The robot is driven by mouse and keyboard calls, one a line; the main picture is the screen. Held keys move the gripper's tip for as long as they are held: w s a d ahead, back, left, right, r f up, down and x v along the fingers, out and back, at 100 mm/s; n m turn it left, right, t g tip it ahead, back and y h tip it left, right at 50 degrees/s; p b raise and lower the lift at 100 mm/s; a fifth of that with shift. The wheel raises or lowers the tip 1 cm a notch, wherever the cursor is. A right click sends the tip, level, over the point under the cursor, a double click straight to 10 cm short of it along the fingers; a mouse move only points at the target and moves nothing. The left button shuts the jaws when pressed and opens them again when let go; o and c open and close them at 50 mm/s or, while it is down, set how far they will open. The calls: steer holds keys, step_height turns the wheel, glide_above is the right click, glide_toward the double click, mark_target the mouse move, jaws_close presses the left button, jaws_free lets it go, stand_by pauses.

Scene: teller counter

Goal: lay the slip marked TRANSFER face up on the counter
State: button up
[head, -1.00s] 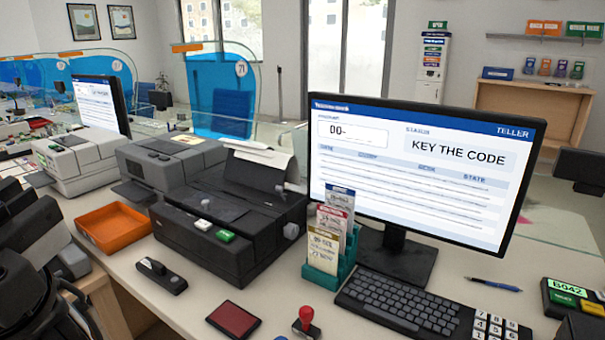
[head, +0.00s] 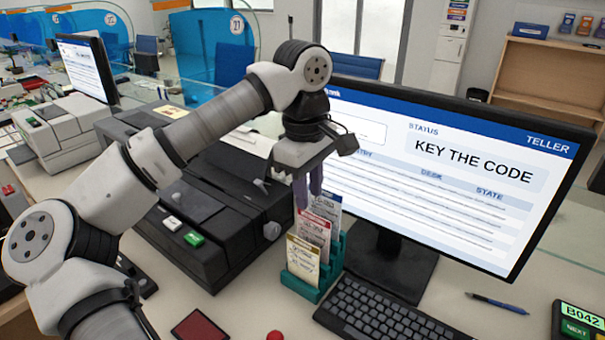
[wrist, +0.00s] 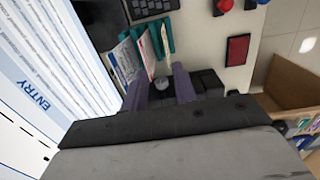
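A teal slip rack (head: 302,287) stands on the counter (head: 255,310) and holds three upright slips in a row. The front slip (head: 302,260) has a yellowish edge, the middle slip (head: 314,229) is red-topped and the back slip (head: 328,207) is blue-topped. Their print is too small to read, so I cannot tell which is marked TRANSFER. My gripper (head: 308,187) points down just above and behind the back slip. In the wrist view its two purple fingers (wrist: 160,90) are apart, with no slip between them. The rack (wrist: 167,36) shows beyond the fingertips there.
A monitor (head: 455,170) stands close right of the rack, with a keyboard (head: 385,318) in front of it. A black printer (head: 215,215) stands close on the left. A red pad (head: 200,328) and a red-knobbed stamp (head: 275,336) lie toward the front. Bare counter lies between them and the rack.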

mark_target(303, 243)
steer(key=shift+y, duration=0.3)
steer(key=f, duration=0.4)
steer(key=f+p, duration=0.1)
steer(key=f, duration=0.4)
steer(key=a+f+p, duration=0.1)
steer(key=f, duration=0.4)
steer(key=shift+w, duration=0.15)
jaws_close()
steer(key=shift+r, duration=0.15)
step_height(303, 243, up, 11)
steer(key=p, duration=0.5)
steer(key=shift+r+p, duration=0.2)
steer(key=shift+p, duration=0.1)
stand_by(0.7)
stand_by(0.7)
